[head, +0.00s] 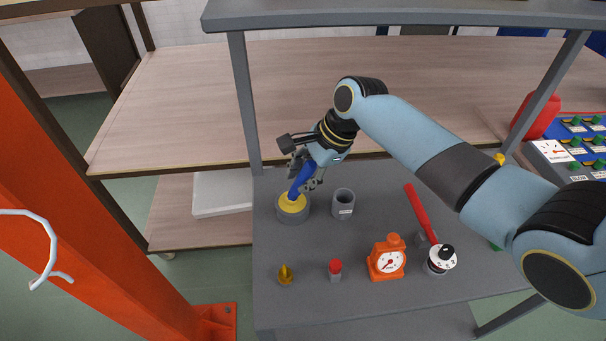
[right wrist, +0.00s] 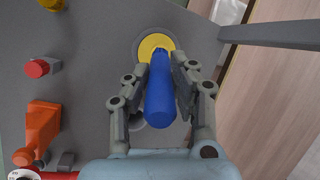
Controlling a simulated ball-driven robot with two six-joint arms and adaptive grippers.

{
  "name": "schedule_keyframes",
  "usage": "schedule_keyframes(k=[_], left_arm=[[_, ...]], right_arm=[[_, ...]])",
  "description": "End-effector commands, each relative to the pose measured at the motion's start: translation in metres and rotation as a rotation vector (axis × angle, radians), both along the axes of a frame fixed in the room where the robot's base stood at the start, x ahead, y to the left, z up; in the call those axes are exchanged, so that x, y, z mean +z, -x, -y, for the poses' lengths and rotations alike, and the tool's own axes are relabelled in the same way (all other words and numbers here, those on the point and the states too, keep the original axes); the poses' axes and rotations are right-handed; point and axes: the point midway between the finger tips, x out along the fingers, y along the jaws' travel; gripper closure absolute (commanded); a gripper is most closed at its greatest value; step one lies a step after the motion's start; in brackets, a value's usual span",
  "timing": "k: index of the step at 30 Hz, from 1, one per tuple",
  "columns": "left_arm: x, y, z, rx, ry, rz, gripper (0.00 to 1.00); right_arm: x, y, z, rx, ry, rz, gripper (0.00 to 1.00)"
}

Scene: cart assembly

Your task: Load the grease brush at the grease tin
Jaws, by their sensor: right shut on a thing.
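The grease tin (head: 293,218) is a low grey round tin with yellow grease in it, at the left of the grey cart top. It also shows in the right wrist view (right wrist: 147,46). My right gripper (head: 305,175) is shut on the blue handle of the grease brush (head: 301,182). The gripper is above the tin, and the brush points down at the yellow grease with its handle tilted. In the right wrist view the blue handle (right wrist: 160,95) runs between the fingers to the yellow surface. The bristle end is hidden. My left gripper is not in view.
A grey labelled cup (head: 343,205) stands just right of the tin. In front are a yellow cone-shaped piece (head: 285,275), a red-capped piece (head: 335,269), an orange gauge (head: 387,260) and a red-handled tool with a dial (head: 421,212). A cart post (head: 244,105) stands behind the tin.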

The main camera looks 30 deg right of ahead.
Motion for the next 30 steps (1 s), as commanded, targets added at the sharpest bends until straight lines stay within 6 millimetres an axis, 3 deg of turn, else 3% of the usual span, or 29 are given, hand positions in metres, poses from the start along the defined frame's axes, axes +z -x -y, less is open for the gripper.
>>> schedule_keyframes(k=[30], left_arm=[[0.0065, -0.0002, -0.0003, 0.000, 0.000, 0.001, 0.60]], right_arm=[[-0.0009, 0.0003, -0.0001, -0.001, 0.000, 0.000, 1.00]])
